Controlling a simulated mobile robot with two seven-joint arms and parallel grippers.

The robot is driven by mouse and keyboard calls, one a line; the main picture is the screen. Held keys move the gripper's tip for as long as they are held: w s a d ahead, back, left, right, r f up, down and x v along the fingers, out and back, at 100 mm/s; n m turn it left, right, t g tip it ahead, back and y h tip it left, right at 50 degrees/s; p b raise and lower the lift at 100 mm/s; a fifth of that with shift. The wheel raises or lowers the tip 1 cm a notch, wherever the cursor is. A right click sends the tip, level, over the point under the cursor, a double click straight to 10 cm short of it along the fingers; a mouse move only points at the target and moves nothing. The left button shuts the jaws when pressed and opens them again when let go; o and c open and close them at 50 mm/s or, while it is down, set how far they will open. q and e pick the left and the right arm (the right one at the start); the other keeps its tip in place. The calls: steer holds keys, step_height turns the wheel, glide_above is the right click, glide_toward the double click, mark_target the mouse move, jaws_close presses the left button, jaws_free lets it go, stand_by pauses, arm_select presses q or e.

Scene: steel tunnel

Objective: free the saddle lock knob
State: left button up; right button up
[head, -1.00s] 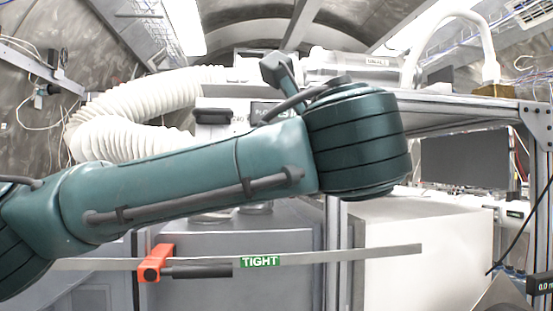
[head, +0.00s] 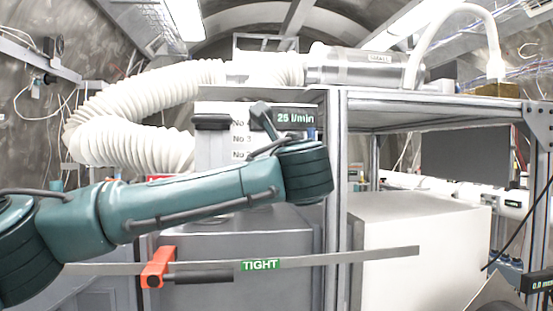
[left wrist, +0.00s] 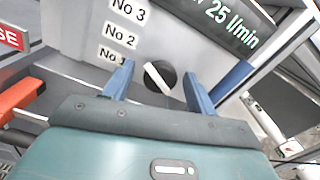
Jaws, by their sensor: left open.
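An orange saddle (head: 158,268) sits on a thin grey rail (head: 340,257) that crosses low in front of the cabinets. A dark knob or handle (head: 205,276) sticks out to its right, and a green TIGHT label (head: 261,265) is on the rail. In the left wrist view, part of an orange piece (left wrist: 22,95) shows at the left edge. My left gripper (left wrist: 159,73) is open and empty there, its blue fingers either side of a round black knob with a white bar (left wrist: 160,77); contact cannot be told. My right gripper is out of view.
The panel (head: 216,151) behind my left arm carries No 1, No 2 and No 3 labels and a 25 l/min display (head: 295,118). A white hose (head: 135,130) and metal shelf (head: 440,104) stand above. A white box (head: 420,245) is at right.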

arm_select(q)
steer(key=c, duration=1)
